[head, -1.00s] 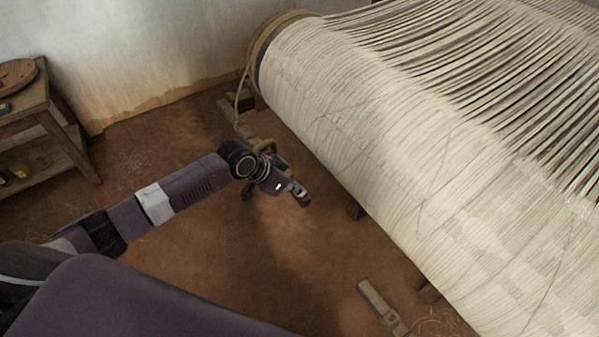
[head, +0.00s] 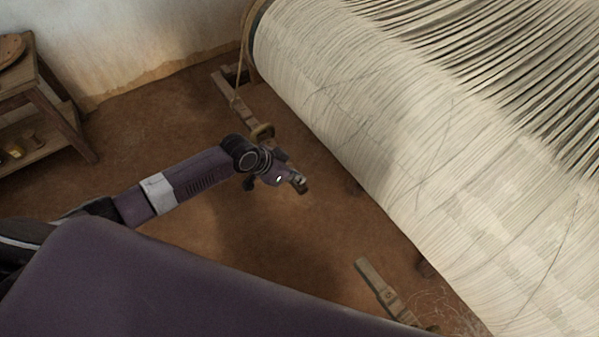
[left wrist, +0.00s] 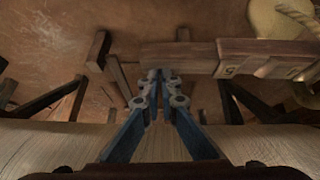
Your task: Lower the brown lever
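A long brown wooden bar, which looks like the lever (head: 235,98), lies low beside the left end of the loom's beam in the head view. A rope runs down to it, and my left wrist partly hides its near end. In the left wrist view a brown bar with pale notches (left wrist: 205,53) crosses just beyond my fingertips; I cannot tell if they touch it. My left gripper (head: 298,183) points toward the loom, and its fingers (left wrist: 160,76) look closed together with nothing seen between them. My right gripper is not in view.
The loom's thread-wrapped beam (head: 340,110) fills the right side. Another slim wooden piece (head: 378,285) lies low near the front. A wooden shelf (head: 45,110) stands at the left wall. A round yellowish thing (left wrist: 282,18) with rope is beyond the bar. Brown floor (head: 300,240) is clear between.

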